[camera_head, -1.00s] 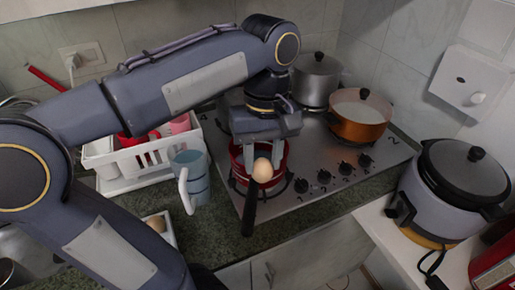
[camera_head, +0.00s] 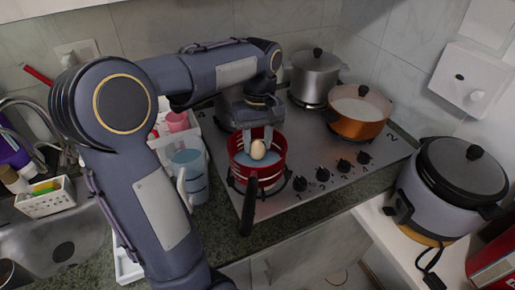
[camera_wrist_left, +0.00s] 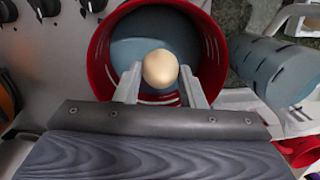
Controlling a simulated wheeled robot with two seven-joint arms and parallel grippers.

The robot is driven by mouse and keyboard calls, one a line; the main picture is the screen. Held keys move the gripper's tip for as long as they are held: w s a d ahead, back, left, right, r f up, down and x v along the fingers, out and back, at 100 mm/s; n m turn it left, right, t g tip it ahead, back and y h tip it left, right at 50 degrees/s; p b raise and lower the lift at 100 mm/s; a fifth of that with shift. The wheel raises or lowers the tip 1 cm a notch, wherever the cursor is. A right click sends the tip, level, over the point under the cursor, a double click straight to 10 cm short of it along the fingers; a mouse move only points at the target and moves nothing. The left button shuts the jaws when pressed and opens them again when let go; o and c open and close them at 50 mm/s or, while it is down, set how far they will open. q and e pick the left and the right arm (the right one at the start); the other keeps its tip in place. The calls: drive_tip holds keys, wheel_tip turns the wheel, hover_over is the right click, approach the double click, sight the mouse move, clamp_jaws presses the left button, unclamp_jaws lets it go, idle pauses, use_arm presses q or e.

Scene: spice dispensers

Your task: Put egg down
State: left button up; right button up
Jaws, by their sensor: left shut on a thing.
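An egg (camera_head: 258,149), pale brown and smooth, is held between the fingertips of my left gripper (camera_head: 258,136). In the left wrist view the egg (camera_wrist_left: 160,69) sits between the two fingers of the gripper (camera_wrist_left: 160,85), which are shut on it. The egg is over the mouth of a red pot (camera_head: 275,178) with a black handle; a blue-grey bottom shows inside. In the wrist view the pot's red wall (camera_wrist_left: 100,60) surrounds the egg and fingertips. I cannot tell whether the egg touches the bottom. My right gripper is not in view.
The pot stands on the steel stove (camera_head: 330,195). An orange pan (camera_head: 357,128) and a lidded steel pot (camera_head: 316,80) stand behind to the right. A blue mug (camera_head: 190,172) is close left of the red pot. A rice cooker (camera_head: 455,195) stands at right.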

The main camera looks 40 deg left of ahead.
sight(258, 150)
use_arm(q)
drive_tip(key=shift+w+a+f, duration=0.1)
drive_tip(key=shift+f, duration=0.8)
drive_tip(key=shift+w+a+f, duration=0.1)
drive_tip(key=shift+f, duration=0.8)
drive_tip(key=shift+f, duration=0.2)
drive_tip(key=o, duration=1)
drive_tip(key=r, duration=0.8)
drive_tip(key=w+r+p, duration=0.1)
drive_tip(key=r, duration=0.3)
drive_tip(key=shift+w+a+r, duration=0.1)
drive_tip(key=shift+a+r, duration=0.1)
